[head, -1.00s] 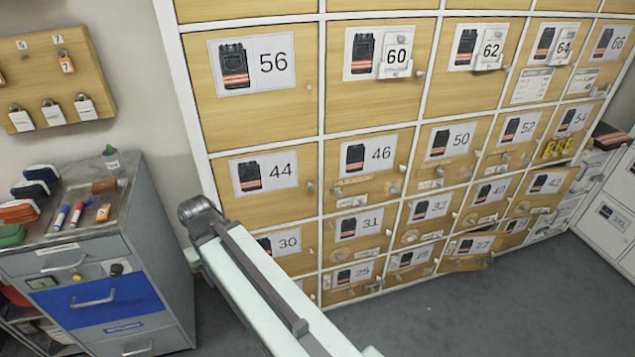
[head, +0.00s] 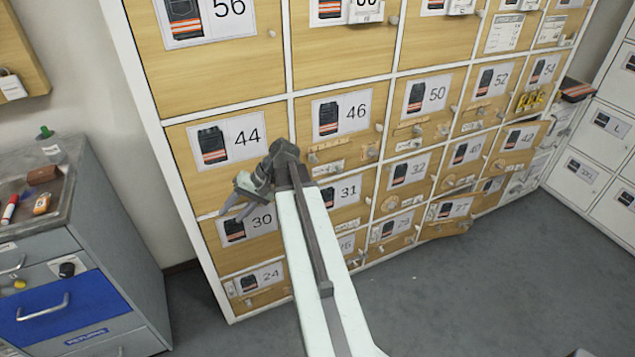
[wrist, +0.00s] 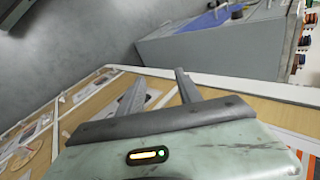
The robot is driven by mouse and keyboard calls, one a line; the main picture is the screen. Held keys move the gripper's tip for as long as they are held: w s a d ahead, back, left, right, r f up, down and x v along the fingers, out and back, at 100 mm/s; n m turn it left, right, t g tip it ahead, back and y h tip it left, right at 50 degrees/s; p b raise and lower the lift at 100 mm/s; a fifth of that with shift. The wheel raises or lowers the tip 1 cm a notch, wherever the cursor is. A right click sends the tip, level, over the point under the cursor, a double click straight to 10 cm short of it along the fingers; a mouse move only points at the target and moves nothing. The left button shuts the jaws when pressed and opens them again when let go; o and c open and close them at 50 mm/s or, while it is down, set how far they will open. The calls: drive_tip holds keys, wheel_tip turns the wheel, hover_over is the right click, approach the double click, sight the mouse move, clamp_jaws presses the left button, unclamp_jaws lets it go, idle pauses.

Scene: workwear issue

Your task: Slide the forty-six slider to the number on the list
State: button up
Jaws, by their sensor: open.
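The forty-six door (head: 341,115) is a wooden locker front with a picture card, left of centre in the head view. A slider strip (head: 328,145) runs along its lower part, with a round knob (head: 373,152) at the right. A small white tag (head: 329,167) hangs below; its writing is too small to read. My gripper (head: 230,205) is left of this door, in front of the lower part of the 44 door, touching nothing that I can make out. In the wrist view my gripper (wrist: 158,80) is open and empty. I cannot tell which paper is the list.
Paper sheets (head: 503,33) hang on upper doors at right. Knobs and fittings stick out from many doors, such as the 50 door (head: 428,98). A grey cabinet (head: 120,235) with a blue drawer (head: 62,310) stands at left.

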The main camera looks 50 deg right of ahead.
drive_tip(key=s+d+m+t+y+b, duration=0.1)
drive_tip(key=d+m+t+b, duration=0.15)
drive_tip(key=d, duration=0.55)
drive_tip(key=s+d+m+t+b, duration=0.1)
drive_tip(key=s+d+t+b, duration=0.15)
drive_tip(key=d, duration=0.55)
drive_tip(key=m+t+h+b, duration=0.1)
drive_tip(key=m+t+b, duration=0.2)
drive_tip(key=t+b, duration=0.3)
approach(313, 159)
drive_tip(key=f+t+p, duration=0.1)
drive_tip(key=f, duration=0.1)
drive_tip(key=x, duration=0.8)
drive_tip(key=shift+w+r, duration=0.1)
drive_tip(key=shift+c, duration=0.3)
clamp_jaws()
drive_tip(key=shift+d, duration=0.1)
